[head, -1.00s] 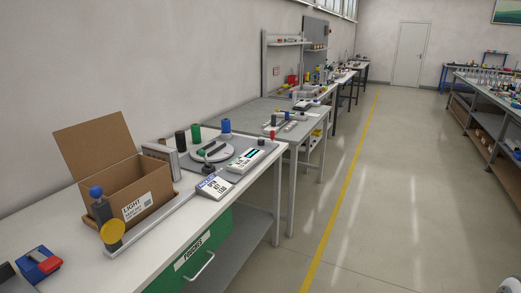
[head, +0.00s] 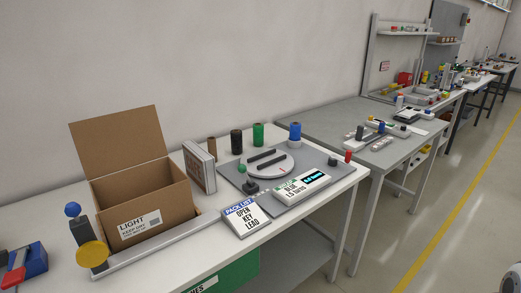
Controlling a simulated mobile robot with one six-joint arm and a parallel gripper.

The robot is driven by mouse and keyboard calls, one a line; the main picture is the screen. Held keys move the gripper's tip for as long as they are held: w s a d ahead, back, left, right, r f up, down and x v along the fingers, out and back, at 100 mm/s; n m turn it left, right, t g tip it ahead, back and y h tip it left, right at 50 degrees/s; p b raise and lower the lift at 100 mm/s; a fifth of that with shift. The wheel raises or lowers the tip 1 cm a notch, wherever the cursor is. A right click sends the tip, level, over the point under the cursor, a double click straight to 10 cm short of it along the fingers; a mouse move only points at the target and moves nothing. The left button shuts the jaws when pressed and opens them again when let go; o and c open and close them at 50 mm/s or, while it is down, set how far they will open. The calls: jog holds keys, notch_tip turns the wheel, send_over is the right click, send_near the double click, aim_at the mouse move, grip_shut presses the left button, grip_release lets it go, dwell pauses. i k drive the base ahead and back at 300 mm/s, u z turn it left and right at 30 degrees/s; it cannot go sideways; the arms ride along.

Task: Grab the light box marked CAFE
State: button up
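No marking CAFE can be read in the head view. An upright pale slab with a reddish-brown edge (head: 199,166) stands on the white bench, just right of the open cardboard box; its face is turned aside and shows no readable word, so I cannot tell if it is the light box. The open cardboard box (head: 150,205) has a label that starts with LIGHT, with smaller print below. My gripper is not in view.
A PACK LIST card (head: 245,218) reads OPEN KEY LEAD. Near it are a grey board with a round plate (head: 268,172), a display device (head: 300,189) and several coloured spools (head: 258,134). A blue-knobbed post (head: 76,232) stands front left. The floor (head: 415,215) at right is clear.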

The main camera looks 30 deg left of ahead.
aim_at(200, 165)
jog(key=u, duration=0.65)
jog(key=i, duration=1.25)
jog(key=u, duration=1.3)
jog(key=i, duration=0.6)
jog(key=u, duration=0.25)
jog(key=k, duration=0.9)
jog(key=u, duration=0.15)
jog(key=i, duration=0.9)
jog(key=z, duration=0.05)
